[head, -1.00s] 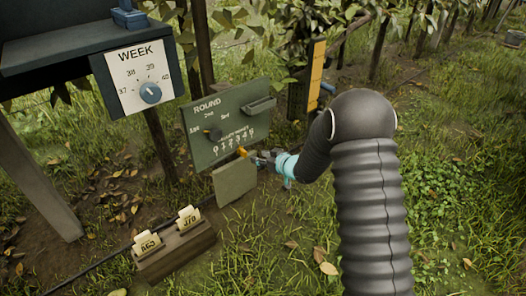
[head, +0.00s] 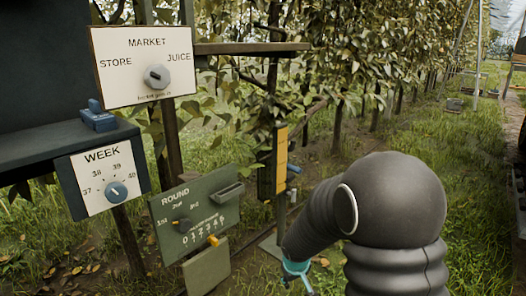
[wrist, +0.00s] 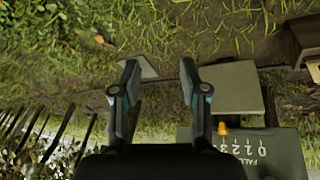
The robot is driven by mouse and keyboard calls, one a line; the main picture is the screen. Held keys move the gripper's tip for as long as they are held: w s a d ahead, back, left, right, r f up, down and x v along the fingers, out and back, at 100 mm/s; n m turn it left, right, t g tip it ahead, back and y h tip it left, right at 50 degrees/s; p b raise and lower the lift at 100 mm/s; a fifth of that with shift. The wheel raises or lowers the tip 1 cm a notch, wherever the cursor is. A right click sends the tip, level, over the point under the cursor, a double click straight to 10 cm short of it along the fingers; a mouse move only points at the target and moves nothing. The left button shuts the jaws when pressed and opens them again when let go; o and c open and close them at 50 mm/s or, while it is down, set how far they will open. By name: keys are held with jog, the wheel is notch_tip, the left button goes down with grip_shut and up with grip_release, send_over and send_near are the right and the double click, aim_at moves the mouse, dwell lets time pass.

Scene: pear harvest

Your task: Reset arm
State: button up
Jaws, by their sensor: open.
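My arm fills the lower right of the head view. Only the teal part of my gripper (head: 297,268) shows there, at the bottom edge; its fingertips are out of the picture. In the wrist view my gripper (wrist: 159,68) is open, its two fingers apart with nothing between them. The green ROUND panel (head: 163,237) stands left of my arm, with a dark knob (head: 181,226) and a yellow peg (head: 213,241) under its number row. In the wrist view this panel (wrist: 286,153) shows upside down at lower right, its yellow peg (wrist: 223,128) apart from my fingers.
A MARKET board (head: 125,85) and a WEEK dial board (head: 85,195) stand at left. A post with a yellow plate (head: 282,152) stands beyond the panel, close to my arm. Leafy trees (head: 330,60) line the back. Open grass (head: 460,150) lies at right.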

jog(key=s+d+r+m+p, duration=0.2)
jog(key=s+d+r, duration=0.1)
jog(key=s+r, duration=1.1)
jog(key=s+d+r+m+t+p, duration=0.1)
jog(key=s+d+r+m+p, duration=0.1)
jog(key=s+r, duration=1.1)
jog(key=shift+s+d+r+m+y+p, duration=0.35)
jog(key=shift+d+r+m+p, duration=0.1)
jog(key=shift+d+r, duration=0.25)
